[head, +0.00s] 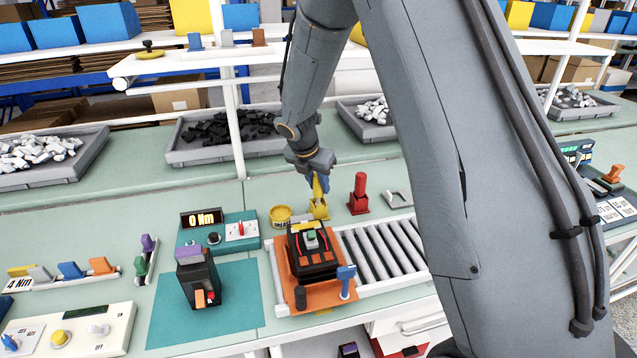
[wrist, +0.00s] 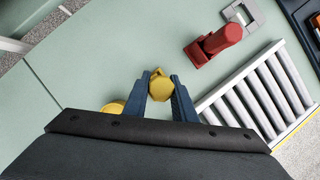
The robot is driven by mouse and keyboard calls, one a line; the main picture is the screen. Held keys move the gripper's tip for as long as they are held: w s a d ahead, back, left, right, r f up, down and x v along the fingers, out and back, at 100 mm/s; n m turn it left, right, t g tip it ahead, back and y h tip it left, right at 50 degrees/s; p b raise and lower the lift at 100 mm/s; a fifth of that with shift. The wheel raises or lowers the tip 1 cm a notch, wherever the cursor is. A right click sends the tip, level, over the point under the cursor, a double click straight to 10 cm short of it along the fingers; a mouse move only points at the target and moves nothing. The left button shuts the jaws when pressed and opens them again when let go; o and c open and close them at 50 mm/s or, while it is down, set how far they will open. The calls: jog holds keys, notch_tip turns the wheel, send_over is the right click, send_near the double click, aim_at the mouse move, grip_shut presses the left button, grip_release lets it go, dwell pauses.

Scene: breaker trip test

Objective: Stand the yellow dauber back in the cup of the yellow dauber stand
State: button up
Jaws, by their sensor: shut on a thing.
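My gripper (head: 319,186) points down over the green bench, just behind the orange tray. Its blue fingers are shut on the yellow dauber (head: 317,190), which looks roughly upright. The yellow dauber stand (head: 320,212) is directly below it on the bench. The dauber's lower end overlaps the stand in the head view, and I cannot tell whether it is inside the cup. In the wrist view, a yellow faceted shape (wrist: 160,82) shows between the fingertips (wrist: 161,80); the stand's cup cannot be made out separately there.
A round yellow dish (head: 280,215) sits just left of the stand. A red dauber in its stand (head: 358,196) is to the right, with a grey bracket (head: 398,199) beyond it. The orange tray (head: 325,294) with a black device and the roller conveyor (head: 384,250) lie in front.

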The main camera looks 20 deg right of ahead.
jog(key=shift+f+b, duration=0.55)
jog(key=shift+f, duration=0.45)
jog(key=o, duration=1.1)
jog(key=shift+r, duration=0.1)
jog(key=shift+b+v, duration=0.75)
jog(key=shift+v, duration=3.15)
jog(key=shift+s, duration=0.1)
jog(key=s+m+y+p, duration=0.1)
jog(key=s+m, duration=0.7)
jog(key=m, duration=0.1)
jog(key=s+d+r+m+y, duration=0.1)
jog(key=s+m, duration=0.8)
jog(key=s+d+m+g+y+p, duration=0.1)
jog(key=s+m, duration=0.8)
jog(key=shift+r+p, duration=0.3)
